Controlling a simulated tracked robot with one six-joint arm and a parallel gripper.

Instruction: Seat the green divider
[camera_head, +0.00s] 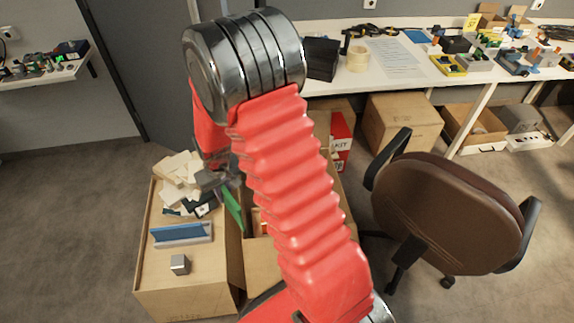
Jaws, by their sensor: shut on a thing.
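The green divider (233,210) is a thin flat panel. It hangs tilted from my gripper (224,187), which is shut on its upper end. Its lower end is over or beside the left edge of the open carton (263,268); I cannot tell whether it touches. My red-sleeved arm hides much of this carton and part of the gripper. A little of the carton's inside shows, with an orange and white item (258,222) in it.
A carton (190,295) to the left bears a blue-grey channel (181,235), a grey cube (180,264) and a heap of cream pieces (178,172). A brown chair (450,210) stands to the right. A cluttered white table (400,70) is behind.

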